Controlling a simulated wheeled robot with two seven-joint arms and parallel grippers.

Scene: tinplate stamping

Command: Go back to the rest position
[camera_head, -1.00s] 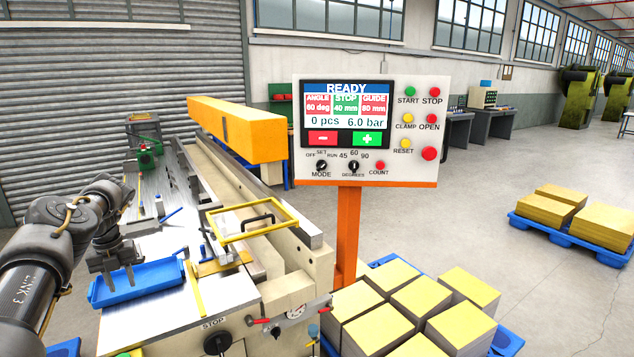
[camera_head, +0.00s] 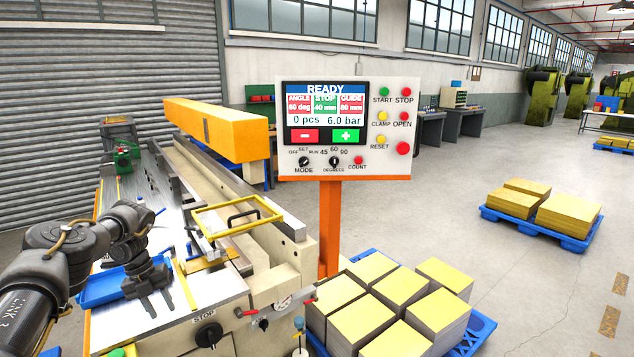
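My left arm comes in from the left, and my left gripper (camera_head: 156,303) points down over the front part of the machine's metal table (camera_head: 180,318). Its two dark fingers stand a little apart with nothing seen between them. The gripper is in front of the right part of a blue tray (camera_head: 97,291) and hides some of it. My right gripper is not in view.
The press machine has an orange beam (camera_head: 215,128) and a yellow frame guard (camera_head: 238,213). A control panel (camera_head: 346,128) on an orange post reads READY. Yellow-topped stacks (camera_head: 362,322) stand on a blue pallet at the front. Open floor (camera_head: 540,290) lies to the right.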

